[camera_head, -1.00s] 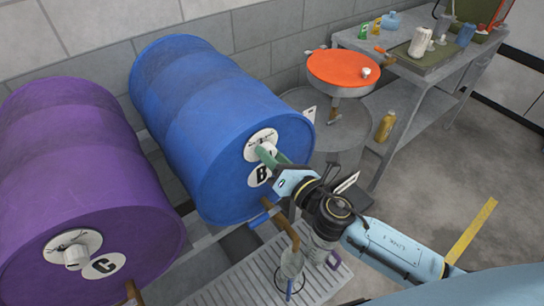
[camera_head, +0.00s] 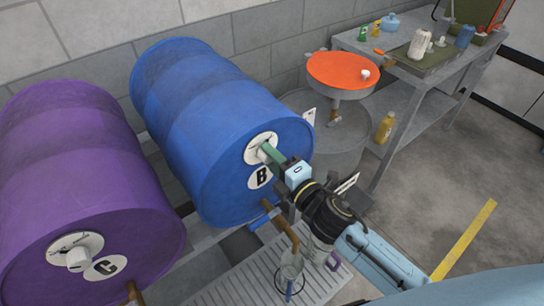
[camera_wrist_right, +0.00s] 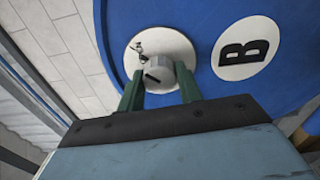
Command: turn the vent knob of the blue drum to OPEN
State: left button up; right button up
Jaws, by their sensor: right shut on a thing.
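The blue drum (camera_head: 205,115) lies on its side with its round end facing me, marked with a black B on a white disc. Its vent knob (camera_wrist_right: 158,76) is a small grey-white cylinder with a dark pointer line, on a round white dial plate (camera_head: 255,147). My right gripper (camera_head: 268,152) is shut on the knob, its green fingers on either side of it in the right wrist view (camera_wrist_right: 160,88). The fingers hide part of the dial, and the lettering is too small to read. My left gripper is not in view.
A purple drum (camera_head: 85,185) marked C lies to the left with its own knob (camera_head: 79,259). Below the blue drum are a brass spout, a clear jug (camera_head: 291,265) and a grated tray (camera_head: 225,287). An orange-topped funnel (camera_head: 342,72) and a cluttered bench (camera_head: 425,72) stand at the right.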

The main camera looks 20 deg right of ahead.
jog(key=shift+m, duration=0.5)
jog(key=o, duration=1)
jog(key=b+v, duration=0.2)
jog(key=v, duration=1.1)
jog(key=shift+s, duration=0.2)
